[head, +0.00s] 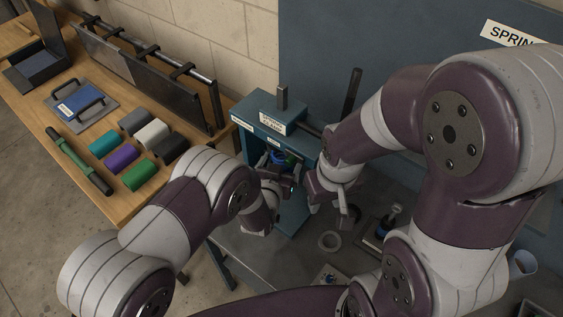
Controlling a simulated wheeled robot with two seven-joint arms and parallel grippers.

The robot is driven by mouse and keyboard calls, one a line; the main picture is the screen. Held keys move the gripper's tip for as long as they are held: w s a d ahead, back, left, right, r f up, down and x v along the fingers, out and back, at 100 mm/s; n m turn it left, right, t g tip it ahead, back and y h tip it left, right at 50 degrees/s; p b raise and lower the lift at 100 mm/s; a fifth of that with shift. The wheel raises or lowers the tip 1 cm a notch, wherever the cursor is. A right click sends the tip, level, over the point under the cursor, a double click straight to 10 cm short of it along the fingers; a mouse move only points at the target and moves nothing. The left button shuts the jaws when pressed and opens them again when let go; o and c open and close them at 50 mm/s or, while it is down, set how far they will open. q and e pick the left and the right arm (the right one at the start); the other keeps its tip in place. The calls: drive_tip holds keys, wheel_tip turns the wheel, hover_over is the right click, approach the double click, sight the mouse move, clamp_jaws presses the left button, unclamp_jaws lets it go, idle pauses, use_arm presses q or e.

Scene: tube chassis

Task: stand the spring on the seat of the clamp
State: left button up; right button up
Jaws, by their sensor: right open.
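The teal clamp (257,108) stands on the grey bench, with a label on its top block and a post rising from it. A small blue and green part (281,158) shows inside its frame; I cannot tell whether it is the spring or part of the clamp. My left gripper (282,175) is at the clamp's front opening, close to that part. Whether it is shut on anything is hidden by its small size and dark fingers. My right gripper (325,198) is open, just right of the clamp's right upright. The clamp's seat is mostly hidden behind the grippers.
A ring (329,241) and a small upright device (388,221) stand on the grey bench (265,262) right of the clamp.

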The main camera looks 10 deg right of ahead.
use_arm(q)
drive_tip(key=b+v, duration=0.2)
drive_tip(key=v, duration=0.9)
drive_tip(key=shift+s+a, duration=0.15)
use_arm(e)
drive_tip(key=shift+w+f, duration=0.15)
drive_tip(key=shift+f, duration=0.45)
drive_tip(key=shift+w+f, duration=0.15)
drive_tip(key=shift+f, duration=0.45)
use_arm(q)
drive_tip(key=shift+r, duration=0.1)
